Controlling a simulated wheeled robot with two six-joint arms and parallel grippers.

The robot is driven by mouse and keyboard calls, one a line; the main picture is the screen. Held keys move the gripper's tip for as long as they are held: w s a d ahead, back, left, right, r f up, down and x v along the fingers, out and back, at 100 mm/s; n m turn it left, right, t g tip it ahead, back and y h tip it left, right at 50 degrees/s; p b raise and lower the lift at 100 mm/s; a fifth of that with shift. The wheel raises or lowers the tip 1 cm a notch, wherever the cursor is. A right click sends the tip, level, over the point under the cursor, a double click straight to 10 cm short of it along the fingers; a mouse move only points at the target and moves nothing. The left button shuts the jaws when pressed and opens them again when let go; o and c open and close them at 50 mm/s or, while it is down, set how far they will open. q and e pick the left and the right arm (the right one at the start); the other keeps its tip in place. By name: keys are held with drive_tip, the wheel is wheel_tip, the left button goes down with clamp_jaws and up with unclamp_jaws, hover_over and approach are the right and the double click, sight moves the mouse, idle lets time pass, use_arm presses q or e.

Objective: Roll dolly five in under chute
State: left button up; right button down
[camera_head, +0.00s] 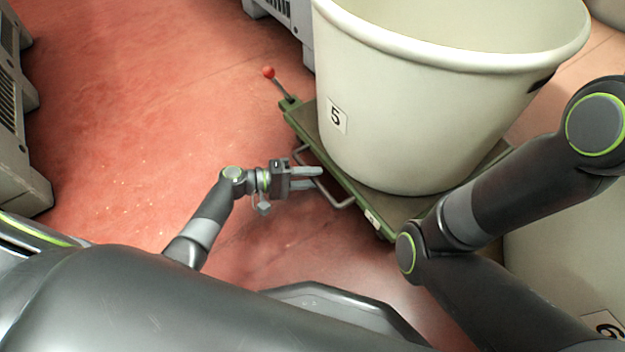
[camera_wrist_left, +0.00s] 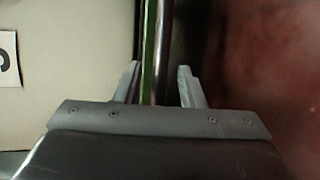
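The green dolly (camera_head: 360,200) stands on the red floor and carries a large cream bin (camera_head: 400,110) with a "5" label (camera_head: 337,115). A metal loop handle (camera_head: 343,204) sticks out from the dolly's near left side. My left gripper (camera_head: 314,178) is at this handle, fingers pointing right towards the dolly. In the left wrist view the fingers (camera_wrist_left: 158,88) are apart, with the handle bar (camera_wrist_left: 165,50) between them and a gap on the right. My right arm crosses the right side of the head view; its gripper is out of view. I cannot identify a chute.
A red-knobbed lever (camera_head: 268,72) rises from the dolly's far left corner. Grey machines stand at the left edge (camera_head: 15,120) and top (camera_head: 290,20). Another bin labelled "6" (camera_head: 555,240) is at lower right. The red floor left of the dolly is clear.

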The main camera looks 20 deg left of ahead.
use_arm(q)
drive_tip(key=shift+w+d+f, duration=0.1)
drive_tip(key=shift+w+d, duration=0.1)
drive_tip(key=shift+d, duration=0.2)
drive_tip(key=shift+c, duration=0.2)
clamp_jaws()
